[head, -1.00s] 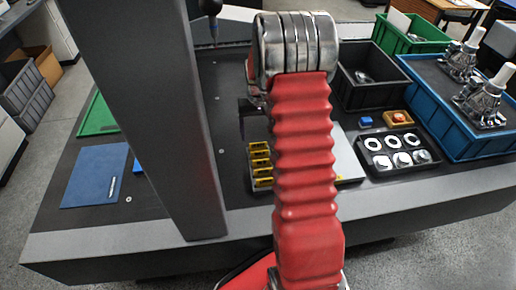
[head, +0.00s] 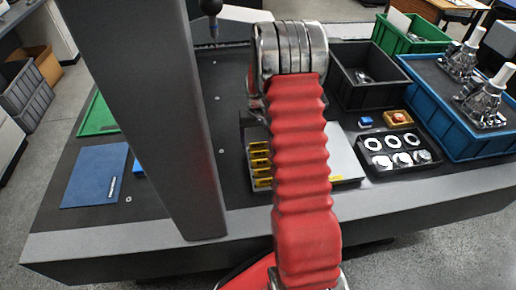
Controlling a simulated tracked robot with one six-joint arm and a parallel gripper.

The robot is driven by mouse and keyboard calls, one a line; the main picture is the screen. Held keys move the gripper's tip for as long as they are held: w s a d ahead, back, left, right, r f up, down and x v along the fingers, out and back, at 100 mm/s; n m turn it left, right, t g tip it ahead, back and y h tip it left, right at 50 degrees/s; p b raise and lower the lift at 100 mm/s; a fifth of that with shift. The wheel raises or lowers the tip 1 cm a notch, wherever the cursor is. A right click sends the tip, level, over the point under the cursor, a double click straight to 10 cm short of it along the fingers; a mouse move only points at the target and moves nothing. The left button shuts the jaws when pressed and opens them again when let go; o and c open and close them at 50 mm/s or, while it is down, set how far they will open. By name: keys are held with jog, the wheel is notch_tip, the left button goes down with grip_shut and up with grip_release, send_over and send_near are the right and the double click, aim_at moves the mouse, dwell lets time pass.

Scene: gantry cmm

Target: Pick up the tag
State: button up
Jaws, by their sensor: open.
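No single tag can be made out for sure. Several yellow, tag-like pieces with dark markings (head: 260,160) lie in a column left of my red arm, at the left edge of a pale grey plate (head: 346,163). My arm covers the middle of that plate. My gripper (head: 252,118) shows only as a dark piece left of the arm, beyond the yellow pieces in the picture. It is open. The arm hides most of it, and I cannot see anything between its jaws.
A grey column (head: 150,130) stands on the left. On the right are a black tray of white rings (head: 402,168), a small blue block (head: 365,122), an orange-yellow block (head: 398,119), a black bin (head: 372,98) and a blue crate (head: 420,100).

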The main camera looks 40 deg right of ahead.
jog(key=shift+c, duration=0.4)
jog(key=c, duration=1.1)
jog(key=shift+o, duration=0.2)
jog(key=shift+r, duration=0.1)
notch_tip(320, 180, up, 10)
dwell(0.5)
jog(key=shift+r, duration=2.2)
jog(key=shift+s, duration=0.15)
